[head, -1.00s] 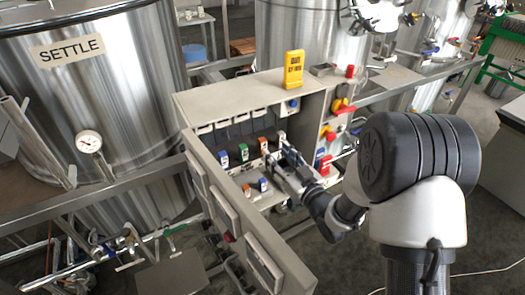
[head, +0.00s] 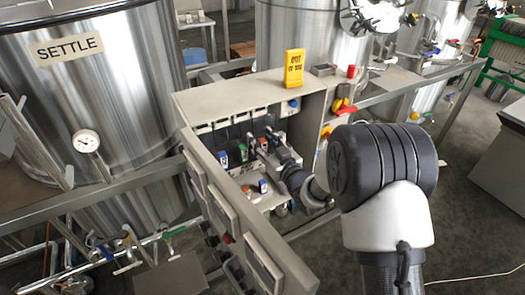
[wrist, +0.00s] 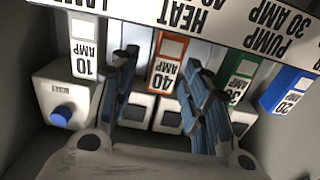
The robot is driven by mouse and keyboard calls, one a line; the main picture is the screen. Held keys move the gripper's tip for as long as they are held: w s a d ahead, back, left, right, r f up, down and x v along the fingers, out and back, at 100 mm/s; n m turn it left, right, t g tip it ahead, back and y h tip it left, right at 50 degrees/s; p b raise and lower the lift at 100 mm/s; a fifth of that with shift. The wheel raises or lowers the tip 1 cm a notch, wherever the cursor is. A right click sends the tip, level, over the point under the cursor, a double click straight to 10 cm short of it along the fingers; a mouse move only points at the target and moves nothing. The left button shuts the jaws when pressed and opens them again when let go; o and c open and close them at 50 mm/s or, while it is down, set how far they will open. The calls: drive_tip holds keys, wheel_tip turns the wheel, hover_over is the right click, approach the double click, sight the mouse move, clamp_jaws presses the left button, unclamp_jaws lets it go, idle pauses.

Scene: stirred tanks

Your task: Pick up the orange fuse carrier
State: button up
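The orange fuse carrier (wrist: 168,62), marked 40 AMP, sits in the row under the HEAT label in the wrist view. In the head view it shows as a small orange patch (head: 262,144) inside the open grey cabinet (head: 235,90), partly hidden by my gripper (head: 266,148). My gripper (wrist: 160,78) is open, with one blue-grey finger on each side of the orange carrier. I cannot tell whether either finger touches it. A white 10 AMP carrier (wrist: 85,60) is to its left, and a green carrier (wrist: 238,70) and a blue 20 AMP carrier (wrist: 288,90) are to its right.
A blue reset button (wrist: 62,116) is near the left finger. Steel tanks (head: 95,100) stand behind.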

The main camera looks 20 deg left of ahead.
clamp_jaws()
idle(0.3)
idle(0.3)
